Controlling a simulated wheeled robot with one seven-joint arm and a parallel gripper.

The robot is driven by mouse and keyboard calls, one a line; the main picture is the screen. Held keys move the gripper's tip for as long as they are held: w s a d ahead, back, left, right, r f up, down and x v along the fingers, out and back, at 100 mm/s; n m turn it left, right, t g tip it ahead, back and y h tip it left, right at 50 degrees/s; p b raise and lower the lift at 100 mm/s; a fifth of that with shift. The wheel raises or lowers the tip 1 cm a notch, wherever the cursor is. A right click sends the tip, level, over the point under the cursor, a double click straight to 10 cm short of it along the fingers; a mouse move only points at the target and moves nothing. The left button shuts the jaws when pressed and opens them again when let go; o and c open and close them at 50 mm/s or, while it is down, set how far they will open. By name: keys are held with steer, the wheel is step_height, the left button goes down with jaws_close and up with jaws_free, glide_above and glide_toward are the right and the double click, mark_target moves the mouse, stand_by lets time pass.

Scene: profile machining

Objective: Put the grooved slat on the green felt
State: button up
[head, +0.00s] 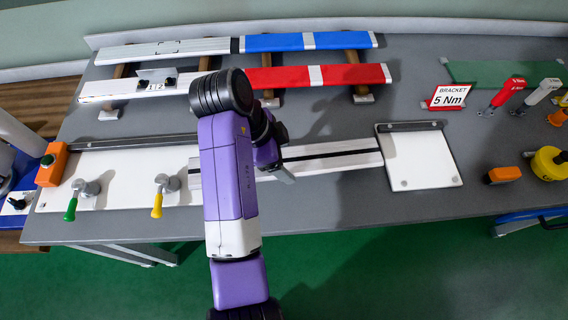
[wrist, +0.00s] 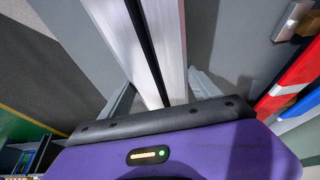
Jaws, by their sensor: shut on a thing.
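The grooved slat (head: 330,160) is a long pale bar with a dark groove along its length. It lies left to right across the middle of the bench in the head view. My gripper (head: 284,172) is shut on it near its middle, partly hidden by my purple arm. In the wrist view the slat (wrist: 172,45) runs between the two grey fingers of my gripper (wrist: 162,97). Whether it touches the bench is hard to tell. The green felt (head: 510,69) lies flat at the back right, partly behind a sign and tools.
A white plate with a dark bar (head: 420,165) is beside the slat's right end. A "BRACKET 5 Nm" sign (head: 447,96) and a red-handled tool (head: 508,91) stand before the felt. Blue (head: 275,42) and red (head: 290,77) slats rest on supports behind. Toggle clamps (head: 165,187) are at left.

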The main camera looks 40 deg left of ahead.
step_height(320, 180, up, 16)
steer(key=p, duration=0.3)
steer(key=shift+p, duration=0.4)
